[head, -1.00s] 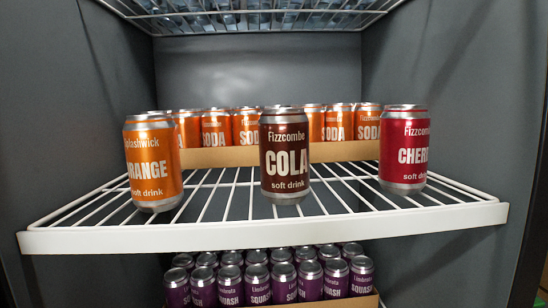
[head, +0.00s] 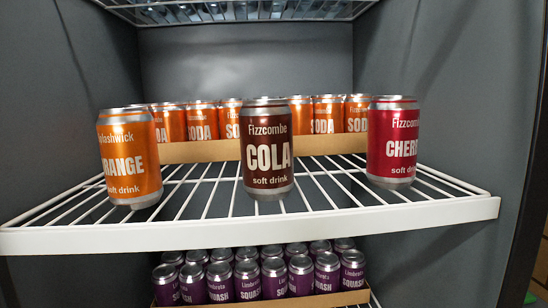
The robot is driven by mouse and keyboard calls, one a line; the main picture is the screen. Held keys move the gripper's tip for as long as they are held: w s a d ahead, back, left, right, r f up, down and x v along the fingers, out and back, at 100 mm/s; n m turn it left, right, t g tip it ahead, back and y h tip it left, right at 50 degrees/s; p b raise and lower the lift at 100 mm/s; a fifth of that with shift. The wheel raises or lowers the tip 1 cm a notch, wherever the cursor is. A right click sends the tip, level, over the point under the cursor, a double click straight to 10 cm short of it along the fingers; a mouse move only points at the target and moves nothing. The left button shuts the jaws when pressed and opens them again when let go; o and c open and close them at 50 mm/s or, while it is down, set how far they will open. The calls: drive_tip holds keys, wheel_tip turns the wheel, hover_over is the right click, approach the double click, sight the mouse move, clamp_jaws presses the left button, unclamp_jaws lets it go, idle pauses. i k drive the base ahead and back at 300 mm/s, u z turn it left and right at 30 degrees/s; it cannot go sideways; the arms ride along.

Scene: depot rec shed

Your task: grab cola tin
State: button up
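The cola tin (head: 267,150) is dark brown with silver ends and the words "Fizzcombe COLA soft drink". It stands upright at the front middle of a white wire shelf (head: 250,235) in the head view. An orange tin (head: 129,160) stands to its left and a red cherry tin (head: 392,143) to its right, both apart from it. My gripper does not show in the head view.
Behind the cola tin, a cardboard tray (head: 205,152) holds a row of orange soda tins (head: 201,121). Below, purple squash tins (head: 247,280) stand in another tray. Grey walls close in both sides. Bare wire shelf lies between the front tins.

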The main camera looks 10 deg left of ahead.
sight(265, 129)
drive_tip(key=z, duration=1.9)
drive_tip(key=k, duration=1.15)
drive_tip(key=u, duration=0.8)
drive_tip(key=i, duration=1)
drive_tip(key=z, duration=0.05)
